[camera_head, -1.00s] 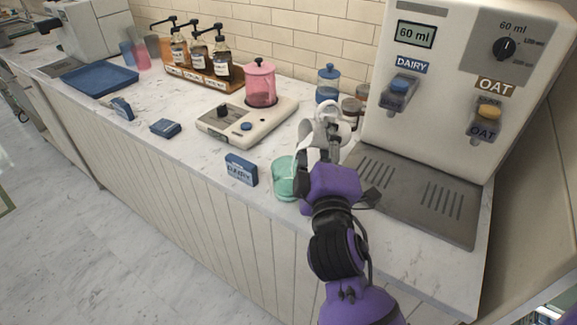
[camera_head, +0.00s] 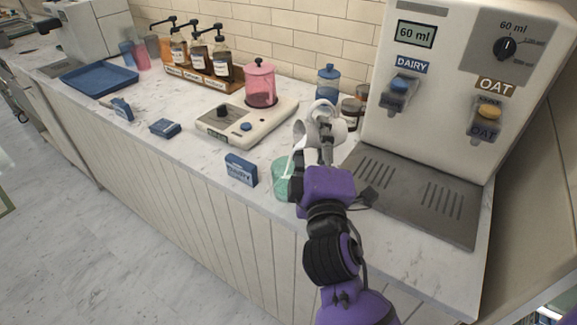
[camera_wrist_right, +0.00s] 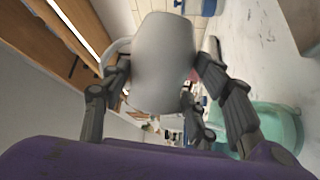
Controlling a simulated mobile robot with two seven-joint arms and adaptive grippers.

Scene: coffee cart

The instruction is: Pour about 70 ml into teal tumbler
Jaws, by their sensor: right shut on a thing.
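My right gripper (camera_head: 322,150) is shut on a pale grey-white pitcher (camera_head: 327,122), which is tilted to the left above the counter. In the right wrist view the pitcher's body (camera_wrist_right: 160,65) lies between the fingers. The teal tumbler (camera_head: 281,181) stands on the counter just left of and below the gripper, partly hidden by it. It also shows at the right of the right wrist view (camera_wrist_right: 278,125). A thin white streak (camera_head: 290,162) runs from the pitcher's lip toward the tumbler. The tumbler's fill level cannot be made out. My left gripper is not in view.
A blue DAIRY box (camera_head: 240,170) stands left of the tumbler. A pale scale (camera_head: 222,130) bears a pink lidded container (camera_head: 261,85). The milk dispenser (camera_head: 430,120) and its grey drip tray (camera_head: 395,210) are at the right. Jars (camera_head: 328,82) stand behind the pitcher.

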